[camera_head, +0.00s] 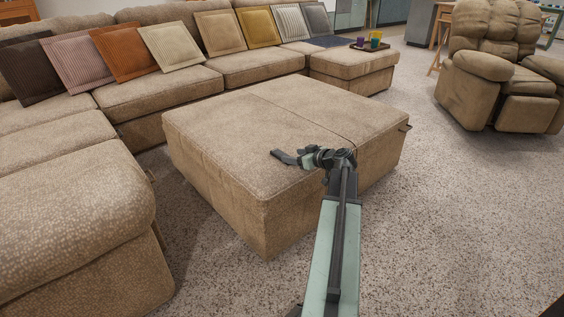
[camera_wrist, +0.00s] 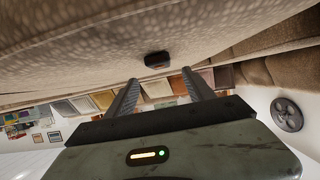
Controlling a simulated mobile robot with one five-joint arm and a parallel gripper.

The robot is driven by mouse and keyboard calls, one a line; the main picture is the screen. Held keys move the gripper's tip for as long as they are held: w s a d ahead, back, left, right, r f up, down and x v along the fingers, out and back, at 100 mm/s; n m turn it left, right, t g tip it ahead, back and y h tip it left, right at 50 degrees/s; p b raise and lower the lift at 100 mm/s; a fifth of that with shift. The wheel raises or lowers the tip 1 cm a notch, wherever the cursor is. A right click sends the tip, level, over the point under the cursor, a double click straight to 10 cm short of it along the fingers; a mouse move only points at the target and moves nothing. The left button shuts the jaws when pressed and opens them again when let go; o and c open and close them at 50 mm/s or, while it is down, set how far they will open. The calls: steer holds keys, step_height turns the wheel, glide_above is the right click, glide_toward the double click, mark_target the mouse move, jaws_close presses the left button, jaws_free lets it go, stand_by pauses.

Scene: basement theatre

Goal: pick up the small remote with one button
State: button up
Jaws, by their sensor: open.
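A small dark remote (camera_wrist: 157,59) lies on the tan ottoman top in the wrist view, which is upside down. It has a faint reddish spot; its button is too small to make out. My gripper (camera_wrist: 161,85) is open and empty, and the remote is ahead of the gap between its two fingers, apart from them. In the head view my gripper (camera_head: 285,157) is low over the near part of the ottoman (camera_head: 235,110). I cannot pick out the remote in the head view; the gripper may hide it.
A tan sectional sofa (camera_head: 140,92) with several cushions runs behind and left of the ottoman. A tray with cups (camera_head: 372,43) sits on its far right seat. A recliner (camera_head: 500,65) stands at right. Speckled carpet (camera_head: 440,220) is clear at front right.

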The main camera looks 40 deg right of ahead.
mark_target(281, 154)
steer(key=b+x, duration=0.2)
steer(key=x, duration=0.4)
steer(key=shift+a+f, duration=0.1)
steer(key=shift+f, duration=0.1)
jaws_close()
steer(key=shift+r, duration=0.1)
steer(key=shift+r, duration=0.1)
